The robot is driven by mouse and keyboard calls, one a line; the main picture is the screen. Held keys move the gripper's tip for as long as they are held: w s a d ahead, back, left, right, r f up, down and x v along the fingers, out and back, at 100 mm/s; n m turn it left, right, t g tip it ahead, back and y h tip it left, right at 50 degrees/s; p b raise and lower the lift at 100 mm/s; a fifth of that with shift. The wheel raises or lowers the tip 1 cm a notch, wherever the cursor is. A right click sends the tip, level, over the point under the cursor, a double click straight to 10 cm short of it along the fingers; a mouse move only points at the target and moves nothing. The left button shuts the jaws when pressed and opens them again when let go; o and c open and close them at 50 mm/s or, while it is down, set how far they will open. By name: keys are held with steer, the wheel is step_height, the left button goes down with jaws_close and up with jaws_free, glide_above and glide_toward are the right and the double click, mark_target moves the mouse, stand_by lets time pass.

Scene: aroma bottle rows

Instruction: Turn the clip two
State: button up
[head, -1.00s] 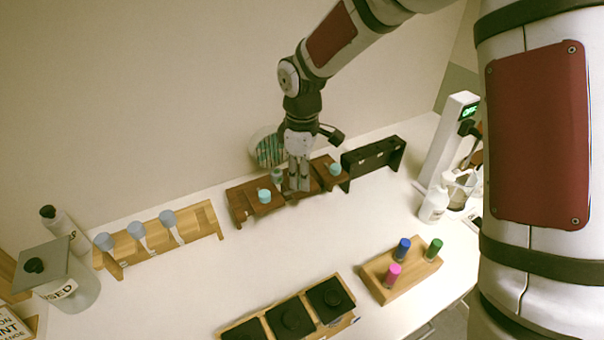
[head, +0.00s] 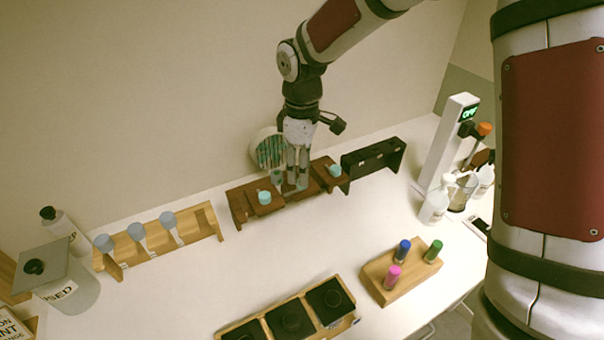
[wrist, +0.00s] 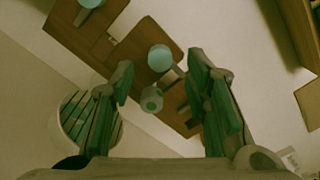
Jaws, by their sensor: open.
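A dark brown wooden rack (head: 243,208) stands at the back middle of the counter. It carries pale teal-topped pieces, one at its left (head: 264,197) and one at its right (head: 335,170). A smaller grey-teal piece (head: 277,176) shows beside my fingers. I cannot tell which of them is clip two. My gripper (head: 297,186) points down over the rack's middle and is open. In the wrist view my two green-padded fingers (wrist: 160,65) stand apart, with a teal round top (wrist: 159,58) and a grey piece with a teal centre (wrist: 151,99) seen between them.
A black rack (head: 373,160) stands right of the brown one, and a light wooden rack (head: 205,222) with several grey-blue pieces stands left. A round holder of teal sticks (head: 268,150) is behind my gripper. A block with coloured bottles (head: 400,285) sits in front. The counter's middle is clear.

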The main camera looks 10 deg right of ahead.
step_height(320, 180, up, 9)
stand_by(0.3)
